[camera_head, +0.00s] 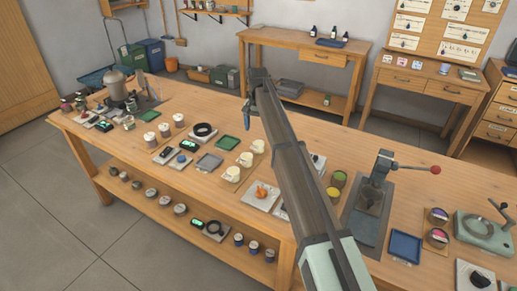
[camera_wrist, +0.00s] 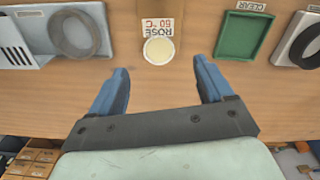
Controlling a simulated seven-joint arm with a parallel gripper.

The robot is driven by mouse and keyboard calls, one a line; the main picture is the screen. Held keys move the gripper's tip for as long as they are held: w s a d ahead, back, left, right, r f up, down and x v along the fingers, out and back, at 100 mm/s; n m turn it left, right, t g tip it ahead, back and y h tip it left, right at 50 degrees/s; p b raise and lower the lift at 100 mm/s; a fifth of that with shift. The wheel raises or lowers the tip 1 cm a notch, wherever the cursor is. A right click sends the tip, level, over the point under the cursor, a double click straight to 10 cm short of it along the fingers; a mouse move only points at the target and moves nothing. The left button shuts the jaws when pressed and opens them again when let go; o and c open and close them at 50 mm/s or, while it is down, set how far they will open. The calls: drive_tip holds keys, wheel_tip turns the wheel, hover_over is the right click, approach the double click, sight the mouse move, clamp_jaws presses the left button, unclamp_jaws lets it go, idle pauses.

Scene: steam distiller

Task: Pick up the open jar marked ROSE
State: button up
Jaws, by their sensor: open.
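The ROSE jar (camera_wrist: 159,50) shows in the wrist view as a small round jar with pale cream contents. It stands upright next to a card (camera_wrist: 160,25) reading ROSE 50 °C upside down. My gripper (camera_wrist: 160,73) is open, its blue fingers spread on either side below the jar in the picture. Nothing is between the fingers, and the jar lies just beyond the tips. In the head view my gripper (camera_head: 247,117) hangs over the bench's back edge. Several cream jars stand right of the green tray there; the rear one (camera_head: 258,146) appears to be this jar, its label unreadable.
A green tray marked CLEAR (camera_wrist: 243,36) lies right of the jar in the wrist view. A grey device with a dark ring (camera_wrist: 77,34) lies to the left. A lever press (camera_head: 372,195) stands farther right on the bench (camera_head: 140,175) in the head view.

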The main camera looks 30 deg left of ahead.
sight(259, 144)
wheel_tip(259, 144, down, 10)
drive_tip(key=shift+w+d, duration=0.1)
idle(0.5)
drive_tip(key=shift+c, duration=0.4)
drive_tip(key=c, duration=1)
